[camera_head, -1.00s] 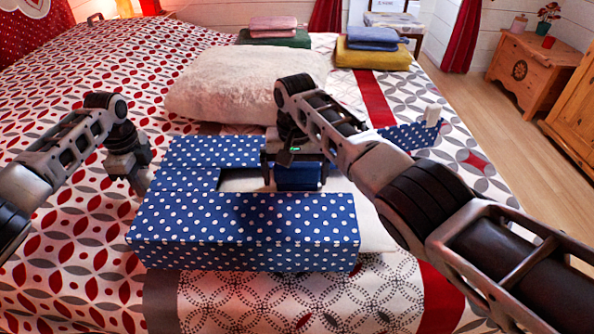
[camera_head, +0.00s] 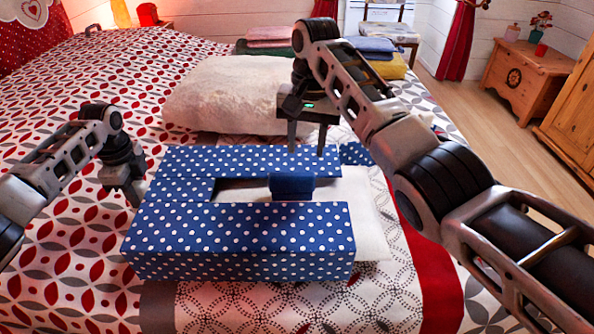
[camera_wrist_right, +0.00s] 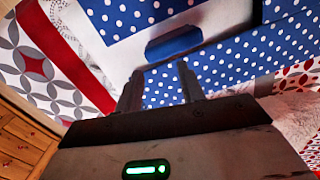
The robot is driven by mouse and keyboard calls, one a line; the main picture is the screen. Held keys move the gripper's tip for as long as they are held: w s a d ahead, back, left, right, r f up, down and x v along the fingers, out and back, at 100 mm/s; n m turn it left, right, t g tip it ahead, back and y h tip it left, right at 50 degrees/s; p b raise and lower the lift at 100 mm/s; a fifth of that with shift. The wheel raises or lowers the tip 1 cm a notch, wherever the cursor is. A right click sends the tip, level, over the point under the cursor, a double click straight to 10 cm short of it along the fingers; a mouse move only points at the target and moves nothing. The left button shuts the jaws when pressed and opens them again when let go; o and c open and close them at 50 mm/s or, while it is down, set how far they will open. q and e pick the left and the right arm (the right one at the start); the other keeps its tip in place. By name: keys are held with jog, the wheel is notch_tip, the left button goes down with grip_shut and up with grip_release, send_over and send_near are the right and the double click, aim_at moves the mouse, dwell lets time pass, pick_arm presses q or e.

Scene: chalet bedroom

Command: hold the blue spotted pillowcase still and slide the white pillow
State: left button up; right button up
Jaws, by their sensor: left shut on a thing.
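The blue spotted pillowcase (camera_head: 240,228) lies box-like on the bed, with a slot along its top. The white pillow (camera_head: 368,215) is partly inside it and sticks out at the right end. A plain blue block-like tab (camera_head: 291,186) stands up from the pillow in the slot. My left gripper (camera_head: 135,197) is at the pillowcase's left edge, shut on it; its fingertips are hard to make out. My right gripper (camera_head: 307,150) is open and empty, raised above and behind the tab. In the right wrist view, its two separated fingers (camera_wrist_right: 160,88) point toward the tab (camera_wrist_right: 174,44).
A fluffy white cushion (camera_head: 235,95) lies behind the pillowcase. Folded cloths (camera_head: 385,58) are stacked at the bed's far edge. A wooden chest (camera_head: 520,80) stands on the floor at right. The patterned bedspread in front is clear.

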jog(key=d+f+m, duration=0.1)
jog(key=d+m, duration=0.1)
jog(key=d, duration=0.1)
jog(key=d+f+m+y, duration=0.1)
jog(key=d+f+m, duration=0.1)
jog(key=d, duration=0.1)
jog(key=d+f+m, duration=0.1)
jog(key=d, duration=0.2)
jog(key=shift+w+d+f+m, duration=0.2)
jog(key=shift+w+d+m, duration=0.1)
jog(key=shift+w+m, duration=0.1)
grip_shut()
jog(key=s+d+f+m+y, duration=0.1)
jog(key=d+f+m, duration=0.1)
jog(key=d+m, duration=0.45)
jog(key=s+d+f+m+y, duration=0.15)
jog(key=d+m, duration=0.25)
jog(key=d, duration=0.5)
jog(key=shift+h, duration=0.35)
jog(key=x, duration=1)
jog(key=shift+w+d+f, duration=0.2)
jog(key=shift+d+f, duration=0.05)
jog(key=shift+d, duration=0.1)
jog(key=a, duration=0.2)
jog(key=shift+a+r, duration=0.1)
jog(key=shift+a, duration=0.85)
